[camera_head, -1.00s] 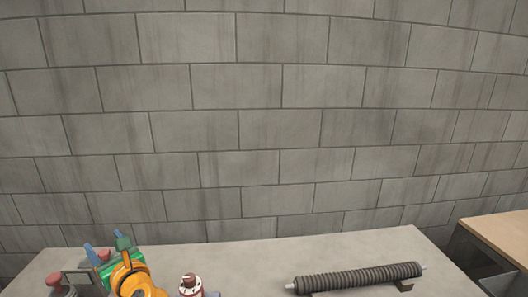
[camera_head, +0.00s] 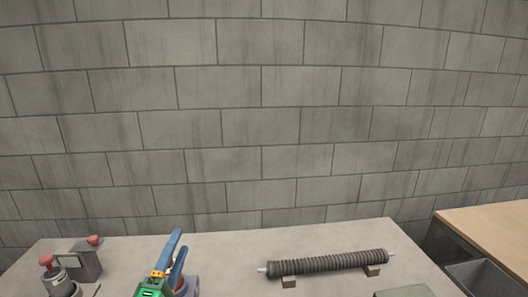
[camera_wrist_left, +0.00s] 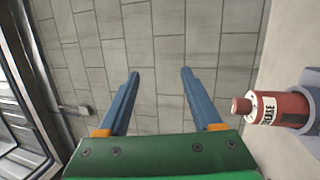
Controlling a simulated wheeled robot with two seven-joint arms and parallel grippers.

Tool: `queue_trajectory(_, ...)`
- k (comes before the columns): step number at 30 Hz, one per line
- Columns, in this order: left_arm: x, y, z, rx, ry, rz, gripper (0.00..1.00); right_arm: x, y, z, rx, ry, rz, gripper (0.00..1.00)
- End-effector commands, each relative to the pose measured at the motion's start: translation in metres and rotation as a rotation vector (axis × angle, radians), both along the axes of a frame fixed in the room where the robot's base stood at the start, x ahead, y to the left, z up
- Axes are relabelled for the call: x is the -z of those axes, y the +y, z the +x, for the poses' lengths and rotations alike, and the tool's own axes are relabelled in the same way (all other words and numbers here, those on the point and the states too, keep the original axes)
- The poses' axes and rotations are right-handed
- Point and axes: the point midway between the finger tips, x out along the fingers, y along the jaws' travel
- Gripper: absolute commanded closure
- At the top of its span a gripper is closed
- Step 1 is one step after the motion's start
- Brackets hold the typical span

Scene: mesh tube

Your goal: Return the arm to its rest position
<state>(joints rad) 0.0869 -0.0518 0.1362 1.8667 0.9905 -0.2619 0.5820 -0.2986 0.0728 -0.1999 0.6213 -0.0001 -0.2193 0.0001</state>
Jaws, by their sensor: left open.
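My left gripper (camera_head: 175,256) has blue fingers and a green body and is at the bottom of the head view, left of the middle. In the left wrist view its fingers (camera_wrist_left: 160,80) are spread apart with nothing between them; floor tiles or wall blocks show behind. The ribbed dark tube (camera_head: 325,262) lies on two small blocks on the table, to the right of the gripper and apart from it. My right gripper is not in view.
The grey table (camera_head: 225,245) stands before a block wall. A grey box with a red knob (camera_head: 84,262) and a red-topped device (camera_head: 52,275) stand at left. A red grease container (camera_wrist_left: 280,108) is beside the gripper. A grey bin (camera_head: 485,278) is at right.

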Motion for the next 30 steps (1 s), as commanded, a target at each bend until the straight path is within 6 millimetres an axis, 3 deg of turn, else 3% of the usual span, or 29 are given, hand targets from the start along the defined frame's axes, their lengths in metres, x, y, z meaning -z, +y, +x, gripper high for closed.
queue_trajectory(4,0.077,-0.058,-0.044,0.209,0.236,0.522,0.34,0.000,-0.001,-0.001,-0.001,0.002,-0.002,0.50)
queue_trajectory(8,0.151,-0.076,-0.105,0.409,0.459,0.951,0.34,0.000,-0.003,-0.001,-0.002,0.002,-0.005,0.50)
queue_trajectory(13,0.207,-0.062,-0.178,0.610,0.686,1.307,0.34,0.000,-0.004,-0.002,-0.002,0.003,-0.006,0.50)
queue_trajectory(21,0.238,-0.022,-0.276,0.864,0.976,1.639,0.34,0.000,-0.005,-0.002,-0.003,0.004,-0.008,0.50)
queue_trajectory(22,0.242,-0.018,-0.284,0.886,1.002,1.662,0.34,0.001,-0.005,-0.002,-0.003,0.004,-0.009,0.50)
queue_trajectory(30,0.349,-0.021,-0.278,0.936,1.030,1.641,0.34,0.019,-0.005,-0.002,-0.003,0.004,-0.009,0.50)
